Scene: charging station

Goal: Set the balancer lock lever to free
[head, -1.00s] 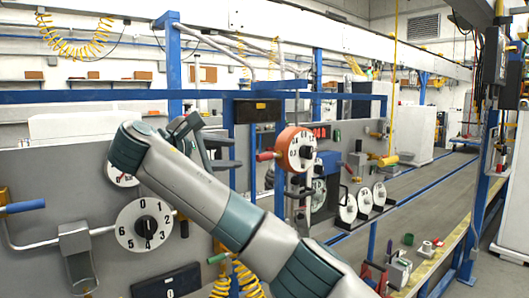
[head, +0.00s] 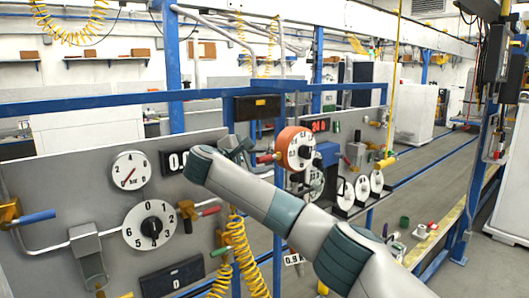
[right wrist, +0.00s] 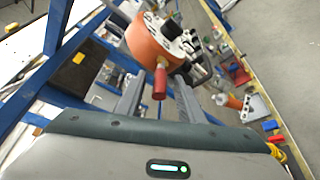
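The orange balancer (head: 294,148) hangs in the middle of the head view, with a white dial on its face. Its lock lever has a red grip (head: 267,158) that sticks out to the left. My right gripper (head: 238,146) is just left of the lever, partly hidden behind my own wrist. In the right wrist view the gripper (right wrist: 158,100) is open, with its two grey fingers apart. The red grip (right wrist: 160,84) shows between the fingers, below the orange drum (right wrist: 150,42). I cannot tell whether they touch it. My left gripper is not in view.
A grey panel (head: 60,180) at left carries a gauge (head: 131,170), a numbered dial (head: 150,226) and several handles. Blue frame bars (head: 120,100) run behind the balancer. Yellow coiled hoses (head: 238,250) hang below. White discs (head: 362,187) stand to the right.

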